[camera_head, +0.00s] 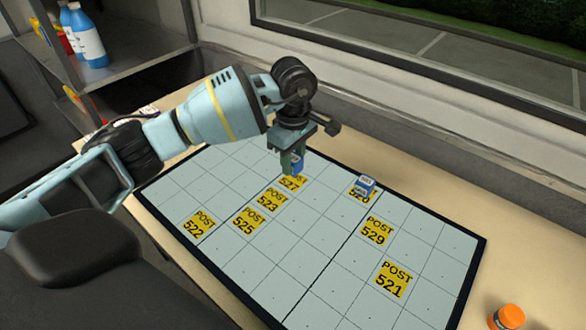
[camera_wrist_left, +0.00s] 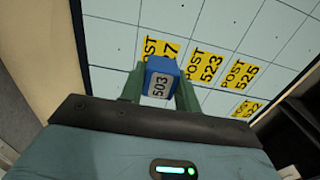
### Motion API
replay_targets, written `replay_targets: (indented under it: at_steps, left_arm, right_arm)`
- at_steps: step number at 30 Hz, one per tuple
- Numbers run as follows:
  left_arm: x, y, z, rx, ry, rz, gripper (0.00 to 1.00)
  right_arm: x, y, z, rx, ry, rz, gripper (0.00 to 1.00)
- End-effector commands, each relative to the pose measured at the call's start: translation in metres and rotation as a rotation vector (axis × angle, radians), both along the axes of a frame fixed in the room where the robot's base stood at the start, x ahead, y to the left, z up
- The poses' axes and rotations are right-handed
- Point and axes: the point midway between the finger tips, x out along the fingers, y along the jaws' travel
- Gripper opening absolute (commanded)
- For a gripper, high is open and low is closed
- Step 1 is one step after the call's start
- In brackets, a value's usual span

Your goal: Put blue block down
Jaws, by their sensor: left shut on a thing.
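My left gripper (camera_head: 292,165) is over the gridded board (camera_head: 325,235), near its far edge, at the yellow POST 527 label (camera_head: 291,184). It is shut on a blue block (camera_wrist_left: 161,80) with a white label reading 503, which shows between the fingers in the left wrist view. In the head view the fingers mostly hide this block. I cannot tell whether the block touches the board. Another blue block (camera_head: 365,183) with a white label sits on a yellow post label to the right. My right gripper is not in view.
Other yellow post labels, such as POST 523 (camera_head: 268,201) and POST 529 (camera_head: 376,232), lie flat on the board. An orange container (camera_head: 507,318) stands on the table at the lower right. Shelves with blue bottles (camera_head: 84,36) stand at the upper left. The window frame runs behind the table.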

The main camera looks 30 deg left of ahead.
Motion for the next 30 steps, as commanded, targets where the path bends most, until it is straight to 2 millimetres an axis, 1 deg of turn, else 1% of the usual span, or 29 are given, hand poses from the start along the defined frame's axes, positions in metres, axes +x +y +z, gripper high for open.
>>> replay_targets:
  at_steps: [7,20,21,25,30]
  left_arm:
    - [0.0,0.0,-0.032,-0.001,0.001,0.0,0.1]
    - [0.001,0.001,-0.039,0.0,0.0,0.0,0.1]
    - [0.001,0.001,-0.038,0.0,0.0,0.0,0.37]
    - [0.001,0.001,-0.038,0.0,0.0,0.0,0.54]
    - [0.001,0.001,-0.038,0.0,-0.001,0.0,0.54]
  right_arm:
    - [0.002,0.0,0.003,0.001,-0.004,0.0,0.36]
    - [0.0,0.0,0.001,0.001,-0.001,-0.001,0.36]
    - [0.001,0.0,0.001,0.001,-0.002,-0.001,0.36]
    - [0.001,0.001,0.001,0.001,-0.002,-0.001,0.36]
    - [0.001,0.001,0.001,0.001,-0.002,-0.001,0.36]
